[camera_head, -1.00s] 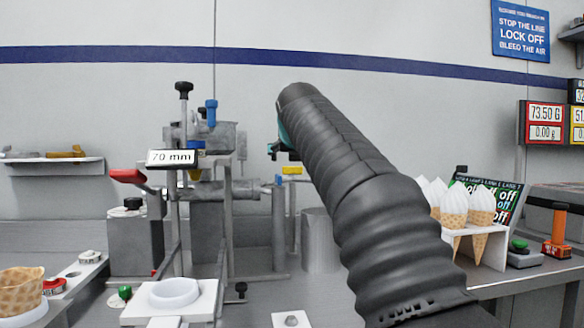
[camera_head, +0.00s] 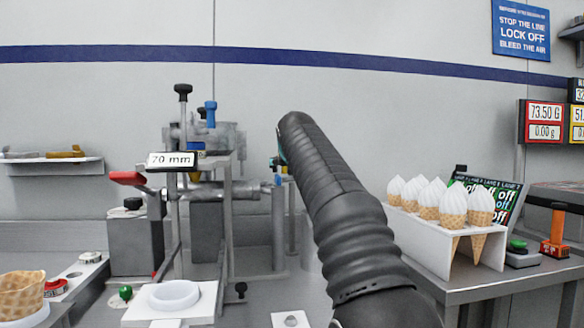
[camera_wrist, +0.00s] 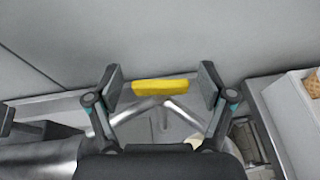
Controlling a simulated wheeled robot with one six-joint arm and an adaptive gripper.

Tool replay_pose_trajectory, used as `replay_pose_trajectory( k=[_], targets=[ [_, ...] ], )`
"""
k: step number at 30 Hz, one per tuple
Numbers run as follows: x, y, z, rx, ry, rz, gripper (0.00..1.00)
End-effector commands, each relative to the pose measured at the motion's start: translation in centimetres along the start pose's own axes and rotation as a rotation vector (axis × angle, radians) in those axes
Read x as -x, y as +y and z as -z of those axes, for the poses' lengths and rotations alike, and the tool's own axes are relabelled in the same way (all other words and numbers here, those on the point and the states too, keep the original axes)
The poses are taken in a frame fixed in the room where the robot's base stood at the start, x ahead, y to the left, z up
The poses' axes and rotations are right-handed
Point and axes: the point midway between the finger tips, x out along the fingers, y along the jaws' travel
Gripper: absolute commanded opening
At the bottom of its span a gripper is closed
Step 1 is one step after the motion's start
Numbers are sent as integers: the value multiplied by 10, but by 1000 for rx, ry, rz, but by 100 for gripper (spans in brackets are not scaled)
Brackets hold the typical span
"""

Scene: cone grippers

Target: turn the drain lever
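The drain lever looks to be the yellow bar (camera_wrist: 160,87) in the wrist view. It lies crosswise above a grey metal pipe fitting. My gripper (camera_wrist: 161,86) is open, with one finger on each side of the bar. Small gaps show between the bar's ends and the finger pads, so it does not look gripped. I cannot tell how far the bar is below the fingertips. In the head view my black arm hides nearly all of the gripper and the lever.
A filling machine (camera_head: 205,140) with a 70 mm sign (camera_head: 171,160) stands left of my arm. A white rack (camera_head: 430,240) of filled cones stands close on the right. A white ring (camera_head: 174,294) sits on a plate at front left, beside a waffle cone (camera_head: 20,295).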

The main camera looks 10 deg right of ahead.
Motion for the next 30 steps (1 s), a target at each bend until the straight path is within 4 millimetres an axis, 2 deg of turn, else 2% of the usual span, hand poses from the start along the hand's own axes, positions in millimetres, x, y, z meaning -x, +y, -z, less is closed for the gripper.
replay_pose_trajectory(
  k=[1,6,21,30],
  targets=[
    [0,0,0,0,0,0,63],
    [0,0,0,0,0,0,23],
    [0,2,0,-45,2,112,22],
    [0,0,0,-51,0,123,22]
  ],
)
